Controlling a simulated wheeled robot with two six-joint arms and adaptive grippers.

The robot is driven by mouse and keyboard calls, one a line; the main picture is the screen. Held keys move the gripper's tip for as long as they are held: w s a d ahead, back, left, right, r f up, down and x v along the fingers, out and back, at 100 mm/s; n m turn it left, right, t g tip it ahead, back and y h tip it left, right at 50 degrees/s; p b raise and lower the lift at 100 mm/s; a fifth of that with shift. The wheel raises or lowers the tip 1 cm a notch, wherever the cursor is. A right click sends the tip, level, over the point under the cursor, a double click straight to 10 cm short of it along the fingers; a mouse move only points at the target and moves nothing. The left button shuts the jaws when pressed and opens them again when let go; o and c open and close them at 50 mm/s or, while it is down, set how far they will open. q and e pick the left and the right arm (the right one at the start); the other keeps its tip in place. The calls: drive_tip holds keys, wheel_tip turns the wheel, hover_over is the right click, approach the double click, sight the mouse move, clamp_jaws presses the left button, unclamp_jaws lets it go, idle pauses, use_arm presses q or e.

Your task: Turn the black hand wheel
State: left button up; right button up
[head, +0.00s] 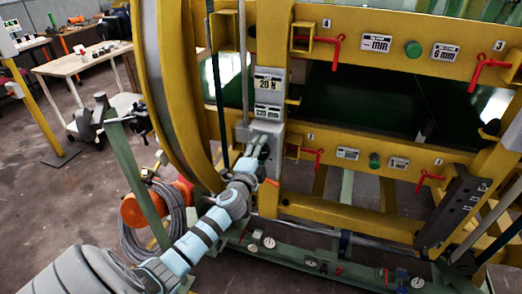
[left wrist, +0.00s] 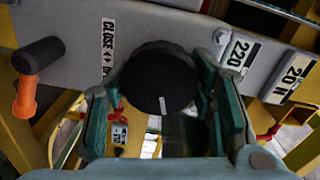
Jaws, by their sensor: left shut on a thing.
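The black hand wheel (left wrist: 160,82) is a round dark disc with a small pale mark, on a grey panel in the left wrist view. My left gripper (left wrist: 162,75) has one teal finger on each side of the wheel and is shut on it. In the head view my left gripper (head: 261,146) reaches the grey box on the yellow frame, and the wheel cannot be made out there. A "CLOSE" label (left wrist: 108,45) sits left of the wheel, and a "220" label (left wrist: 237,51) sits right of it. My right gripper is not in view.
A black knob (left wrist: 38,55) with an orange part stands left of the wheel. The yellow frame (head: 360,212) carries several red levers, including one at upper middle (head: 336,48). A wooden table (head: 82,62) stands farther back.

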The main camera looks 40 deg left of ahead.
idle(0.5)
use_arm(q)
drive_tip(key=o, duration=1.1)
drive_tip(key=shift+o, duration=0.2)
drive_tip(key=v, duration=1.2)
